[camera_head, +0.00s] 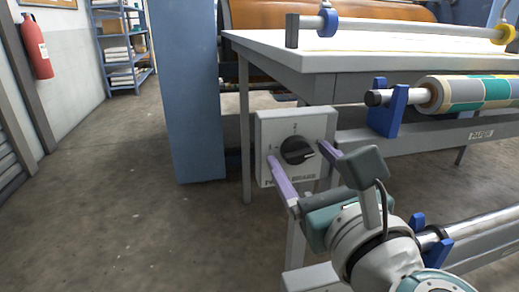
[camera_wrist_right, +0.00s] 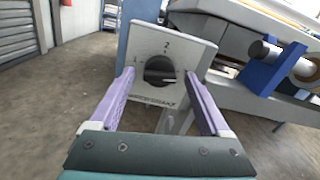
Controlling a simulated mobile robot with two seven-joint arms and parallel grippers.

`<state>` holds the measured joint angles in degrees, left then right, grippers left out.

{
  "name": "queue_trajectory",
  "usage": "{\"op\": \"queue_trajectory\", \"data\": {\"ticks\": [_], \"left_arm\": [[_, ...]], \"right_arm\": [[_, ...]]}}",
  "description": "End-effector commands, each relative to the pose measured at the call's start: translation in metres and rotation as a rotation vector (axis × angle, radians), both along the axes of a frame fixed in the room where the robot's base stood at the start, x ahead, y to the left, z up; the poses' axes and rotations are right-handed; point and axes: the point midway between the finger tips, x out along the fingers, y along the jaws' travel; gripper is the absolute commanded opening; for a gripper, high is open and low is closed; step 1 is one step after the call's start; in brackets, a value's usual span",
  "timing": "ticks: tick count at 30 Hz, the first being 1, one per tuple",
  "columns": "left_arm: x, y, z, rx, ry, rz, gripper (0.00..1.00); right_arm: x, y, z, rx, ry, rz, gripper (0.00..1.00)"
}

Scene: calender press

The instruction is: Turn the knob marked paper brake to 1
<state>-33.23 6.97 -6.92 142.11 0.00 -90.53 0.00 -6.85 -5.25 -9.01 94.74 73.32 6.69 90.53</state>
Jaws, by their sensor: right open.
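The paper brake knob (camera_head: 297,150) is a round black dial with a pale pointer mark. It sits on a light grey plate (camera_head: 262,130) fixed at the near left end of the machine. In the head view the mark points to the right and slightly down; in the right wrist view the knob (camera_wrist_right: 160,71) has its mark at the right. Numbers 1 and 2 show at the left and top of the dial. My right gripper (camera_head: 298,154) is open, its purple fingers on either side of the knob, apparently not touching it. My left gripper is out of view.
A white-topped table (camera_head: 290,50) stands behind the plate, with a patterned paper roll (camera_head: 468,93) on blue brackets at right. A blue column (camera_head: 188,100) stands to the left. The floor at left is clear. A fire extinguisher (camera_head: 36,46) hangs on the far left wall.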

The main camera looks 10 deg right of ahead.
Motion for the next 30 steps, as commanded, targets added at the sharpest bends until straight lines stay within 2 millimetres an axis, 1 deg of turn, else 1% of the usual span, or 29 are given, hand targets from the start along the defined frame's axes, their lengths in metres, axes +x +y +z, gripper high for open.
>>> {"op": "queue_trajectory", "data": {"ticks": [3, 24, 25, 30], "left_arm": [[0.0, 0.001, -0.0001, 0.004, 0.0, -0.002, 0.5], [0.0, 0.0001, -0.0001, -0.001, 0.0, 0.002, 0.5], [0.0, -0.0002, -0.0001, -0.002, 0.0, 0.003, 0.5], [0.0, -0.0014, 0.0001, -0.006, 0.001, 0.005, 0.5]], "right_arm": [[-0.0002, 0.0001, -0.0001, 0.0, 0.0, 0.0, 0.81], [-0.0006, -0.0002, -0.0002, -0.001, 0.0, 0.0, 0.02], [-0.0006, -0.0002, -0.0002, -0.001, 0.0, 0.0, 0.0], [-0.0006, -0.0002, -0.0002, -0.005, 0.0, -0.001, 0.0]]}}
